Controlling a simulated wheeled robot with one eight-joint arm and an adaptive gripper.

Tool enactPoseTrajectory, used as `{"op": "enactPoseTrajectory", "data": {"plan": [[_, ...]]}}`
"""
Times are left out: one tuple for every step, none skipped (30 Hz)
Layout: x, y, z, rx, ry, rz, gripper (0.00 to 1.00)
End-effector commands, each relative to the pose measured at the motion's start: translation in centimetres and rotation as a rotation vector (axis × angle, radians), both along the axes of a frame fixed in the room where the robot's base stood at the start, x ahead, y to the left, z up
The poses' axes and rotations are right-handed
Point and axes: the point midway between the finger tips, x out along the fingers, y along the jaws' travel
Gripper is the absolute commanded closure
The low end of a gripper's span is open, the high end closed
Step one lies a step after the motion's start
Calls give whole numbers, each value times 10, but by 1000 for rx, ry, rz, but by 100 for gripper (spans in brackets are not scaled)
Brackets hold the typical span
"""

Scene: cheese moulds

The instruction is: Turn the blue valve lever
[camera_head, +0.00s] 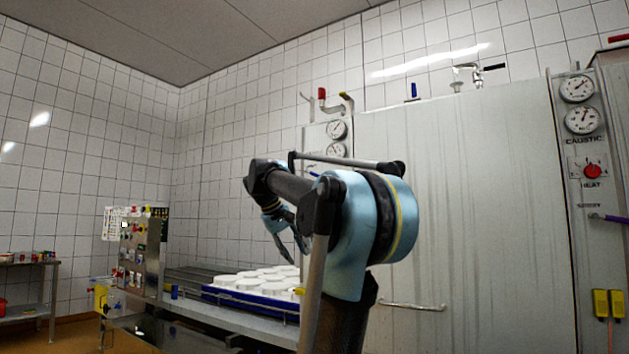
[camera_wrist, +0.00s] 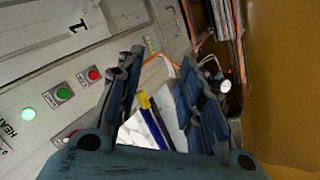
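My gripper (camera_head: 285,250) hangs open at the left of my arm in the head view, with the white moulds behind it. In the wrist view, my gripper (camera_wrist: 170,62) has its two dark blue fingers spread apart. A blue bar with a yellow end (camera_wrist: 152,122) shows between the fingers; I cannot tell whether it is a valve lever or how far off it is. In the head view, a small blue upright handle (camera_head: 413,91) stands on top of the large metal tank. A violet-blue lever (camera_head: 608,218) sticks out of the right-hand panel. I cannot tell which is the task's lever.
A table with white moulds (camera_head: 262,276) in a blue tray stands behind my gripper. A control cabinet (camera_head: 147,255) stands to the left. The grey panel (camera_wrist: 60,85) with green and red buttons lies left in the wrist view. The large metal tank (camera_head: 470,200) fills the right.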

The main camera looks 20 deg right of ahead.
Motion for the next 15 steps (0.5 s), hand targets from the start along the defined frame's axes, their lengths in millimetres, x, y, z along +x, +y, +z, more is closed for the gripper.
{"op": "enactPoseTrajectory", "data": {"plan": [[15,-3,23,-28,-6,0,66],[23,-4,36,-45,-10,0,66],[33,-7,53,-69,-16,-1,66],[40,-9,65,-86,-20,-2,66],[48,-10,77,-103,-24,-2,66],[57,-12,93,-127,-30,-2,66],[64,-13,105,-145,-35,-3,66],[71,-15,116,-163,-39,-2,66],[81,-16,131,-186,-46,-3,66],[87,-17,142,-204,-51,-3,66],[94,-18,153,-221,-56,-3,66],[102,-20,168,-244,-63,-3,66],[108,-21,178,-261,-68,-3,66],[114,-22,188,-278,-73,-3,66],[123,-23,201,-302,-80,-3,66]]}}
